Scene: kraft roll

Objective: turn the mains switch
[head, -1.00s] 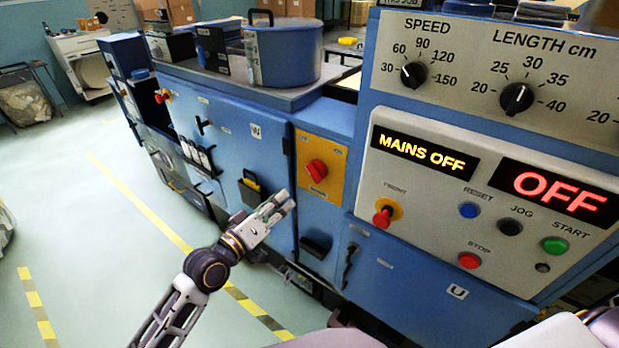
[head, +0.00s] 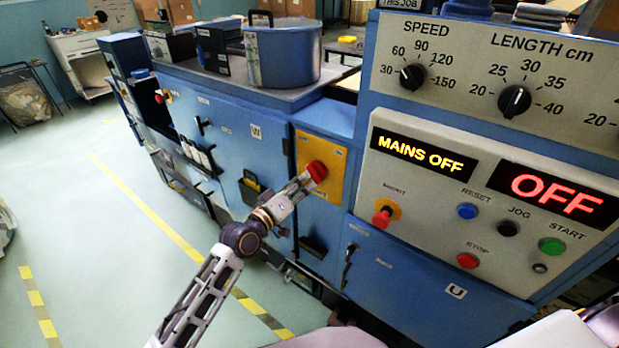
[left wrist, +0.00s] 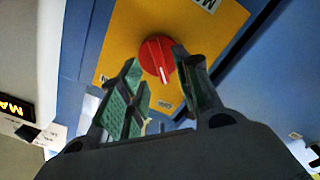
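The mains switch (head: 317,171) is a red round knob on a yellow plate (head: 328,157) on the blue machine front. It also shows in the left wrist view (left wrist: 155,60), with a white pointer line running downward and slightly right. My left gripper (head: 308,180) is at the knob in the head view. In the left wrist view its two green-padded fingers (left wrist: 158,92) are apart, with the knob showing between and beyond their tips. I cannot tell whether they touch it. A display (head: 423,154) reads MAINS OFF. My right gripper is not seen.
The control panel right of the switch carries a red mushroom button (head: 382,216), coloured push buttons and an OFF display (head: 551,192). Open floor (head: 110,250) with yellow tape lies to the left.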

